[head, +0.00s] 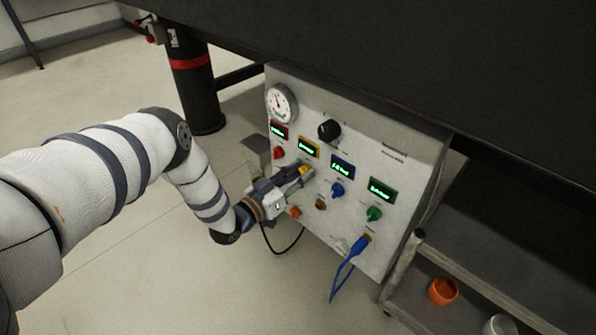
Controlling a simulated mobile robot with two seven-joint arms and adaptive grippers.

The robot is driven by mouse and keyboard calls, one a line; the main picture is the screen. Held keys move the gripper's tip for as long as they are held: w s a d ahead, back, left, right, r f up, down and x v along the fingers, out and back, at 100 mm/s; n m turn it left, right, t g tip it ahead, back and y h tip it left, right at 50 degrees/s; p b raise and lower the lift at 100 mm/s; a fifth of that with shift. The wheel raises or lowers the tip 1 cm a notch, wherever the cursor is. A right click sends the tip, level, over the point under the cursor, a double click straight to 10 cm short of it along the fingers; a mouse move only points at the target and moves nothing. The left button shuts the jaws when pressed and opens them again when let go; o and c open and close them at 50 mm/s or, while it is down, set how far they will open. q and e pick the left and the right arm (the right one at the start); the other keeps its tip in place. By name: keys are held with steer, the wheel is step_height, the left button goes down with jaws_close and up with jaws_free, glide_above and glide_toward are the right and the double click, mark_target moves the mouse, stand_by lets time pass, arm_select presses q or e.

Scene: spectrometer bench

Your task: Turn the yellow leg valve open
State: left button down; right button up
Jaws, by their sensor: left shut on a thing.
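A white control panel (405,180) hangs under the dark bench top. The yellow leg valve (305,169) is a small yellow knob below the yellow-framed display (308,148). My left gripper (303,173) reaches in from the left and is shut on the yellow knob. The fingers hide part of the knob, so I cannot tell its exact turn. My right gripper is not in view.
A red knob (278,153), a blue knob (338,190) and a green knob (374,213) sit close by on the panel. A black knob (329,130) and a round gauge (281,103) are above. A blue cable (350,258) hangs below. An orange cup (442,291) stands at lower right.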

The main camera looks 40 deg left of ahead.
arm_select(q)
steer(key=m+p, duration=0.1)
steer(key=m, duration=0.4)
steer(key=shift+d+m+p, duration=0.1)
steer(key=shift+m+p, duration=0.2)
steer(key=m+p, duration=0.1)
steer(key=m, duration=0.4)
steer(key=shift+f+m, duration=0.1)
steer(key=shift+m, duration=0.2)
steer(key=shift+s, duration=0.1)
steer(key=c, duration=1.3)
jaws_free()
steer(key=s, duration=0.8)
steer(key=s+a, duration=0.1)
steer(key=s, duration=0.3)
